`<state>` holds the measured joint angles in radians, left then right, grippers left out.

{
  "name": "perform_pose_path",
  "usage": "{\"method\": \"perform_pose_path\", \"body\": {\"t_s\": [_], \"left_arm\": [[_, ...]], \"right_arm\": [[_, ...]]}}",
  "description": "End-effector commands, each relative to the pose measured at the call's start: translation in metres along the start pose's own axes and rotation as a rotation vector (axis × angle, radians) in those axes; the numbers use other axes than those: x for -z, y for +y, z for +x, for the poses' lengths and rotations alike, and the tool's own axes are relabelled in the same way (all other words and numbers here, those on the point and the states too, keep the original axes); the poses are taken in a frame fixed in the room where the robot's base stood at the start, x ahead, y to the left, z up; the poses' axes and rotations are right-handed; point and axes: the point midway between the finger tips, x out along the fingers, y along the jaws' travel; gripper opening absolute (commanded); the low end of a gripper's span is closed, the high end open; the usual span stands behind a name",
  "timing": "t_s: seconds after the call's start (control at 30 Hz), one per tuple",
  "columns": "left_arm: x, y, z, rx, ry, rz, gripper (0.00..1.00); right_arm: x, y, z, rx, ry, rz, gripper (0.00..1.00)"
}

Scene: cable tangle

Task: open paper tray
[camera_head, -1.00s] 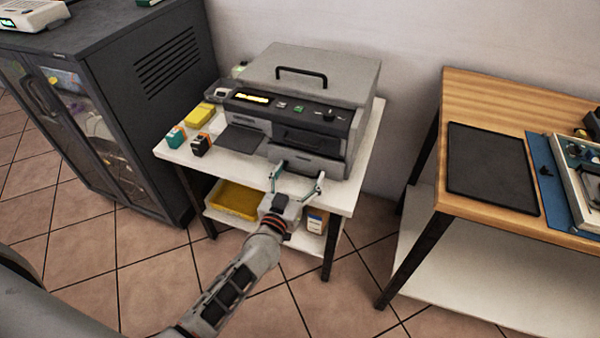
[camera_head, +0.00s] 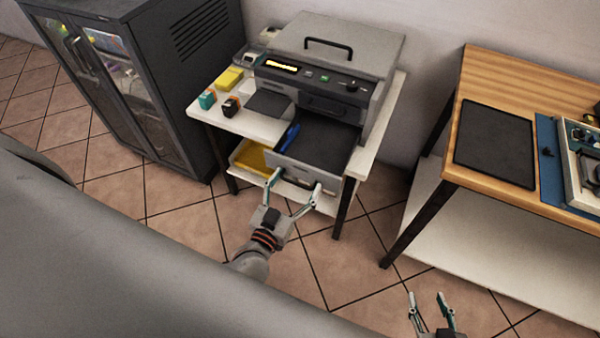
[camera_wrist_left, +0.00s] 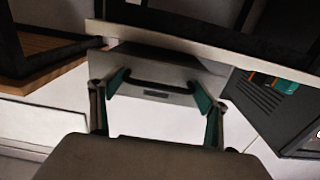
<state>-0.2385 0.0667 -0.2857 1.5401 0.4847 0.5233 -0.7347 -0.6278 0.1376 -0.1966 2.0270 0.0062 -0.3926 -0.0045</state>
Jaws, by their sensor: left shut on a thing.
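The printer (camera_head: 375,62) is grey with a dark control panel and stands on a white table. Its paper tray (camera_head: 326,148) sticks out toward me, showing a dark inside and a blue part at its left. My left gripper (camera_head: 297,181) is shut on the tray's front, one finger toward each side. In the left wrist view the tray front (camera_wrist_left: 155,65) with a dark handle (camera_wrist_left: 150,84) lies between the fingers (camera_wrist_left: 158,94). Exact finger contact is hard to see. My right gripper (camera_head: 427,302) is open and empty, low at the right, away from the printer.
Small teal, black and yellow boxes sit on the table left of the printer. A yellow bin (camera_head: 250,157) is on the shelf below. A dark cabinet (camera_head: 150,70) stands left. A wooden table (camera_head: 480,85) with a black mat (camera_head: 495,146) stands right.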

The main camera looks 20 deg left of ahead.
Motion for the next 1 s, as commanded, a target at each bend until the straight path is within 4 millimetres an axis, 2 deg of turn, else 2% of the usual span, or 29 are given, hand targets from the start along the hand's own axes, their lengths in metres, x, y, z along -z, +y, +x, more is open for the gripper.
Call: {"method": "perform_pose_path", "body": {"t_s": [0.33, 0.37, 0.4, 0.77, 1.0], "left_arm": [[0.000, -0.003, -0.001, 0.005, 0.002, 0.000, 0.37], [0.000, -0.003, -0.001, 0.005, 0.002, 0.000, 0.78], [0.000, -0.003, -0.001, 0.005, 0.002, 0.000, 0.81], [0.005, -0.001, -0.001, 0.003, 0.002, -0.002, 0.81], [0.040, -0.001, -0.002, 0.005, 0.003, -0.004, 0.81]], "right_arm": [[-0.006, -0.002, 0.001, 0.005, -0.010, -0.004, 0.40], [-0.005, -0.002, 0.001, 0.005, -0.010, -0.004, 0.40], [-0.005, -0.002, 0.001, 0.005, -0.009, -0.005, 0.40], [-0.001, 0.000, 0.000, 0.003, -0.002, -0.008, 0.40], [-0.001, 0.000, 0.000, 0.002, -0.003, -0.006, 0.40]]}}
